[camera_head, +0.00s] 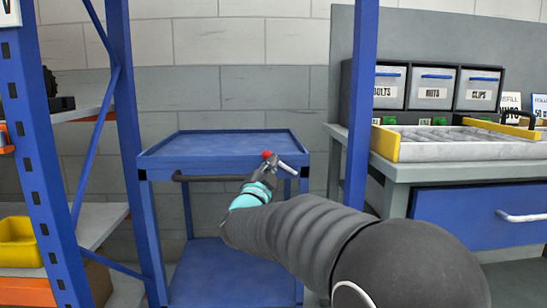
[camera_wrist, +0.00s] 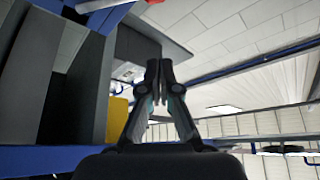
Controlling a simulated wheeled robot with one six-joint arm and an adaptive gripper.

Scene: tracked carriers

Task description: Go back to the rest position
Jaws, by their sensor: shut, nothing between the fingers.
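My gripper (camera_head: 266,172) is at the end of my dark arm, in front of the blue cart (camera_head: 215,146) and over the right part of its front edge in the head view. A small red-topped thing with a grey rod (camera_head: 288,164) shows just beyond the fingers. I cannot tell whether it rests on the cart or touches my gripper. In the wrist view my gripper (camera_wrist: 159,66) has its two fingertips together, with nothing between them. The fingers point up toward the ceiling, with tilted shelving at the left.
A workbench (camera_head: 395,172) stands at the right with a yellow-edged grey tray (camera_head: 450,152) and labelled bins (camera_head: 433,90) behind it. A blue rack post (camera_head: 362,110) stands between cart and bench. At the left, a blue rack (camera_head: 45,150) holds a yellow bin (camera_head: 18,240).

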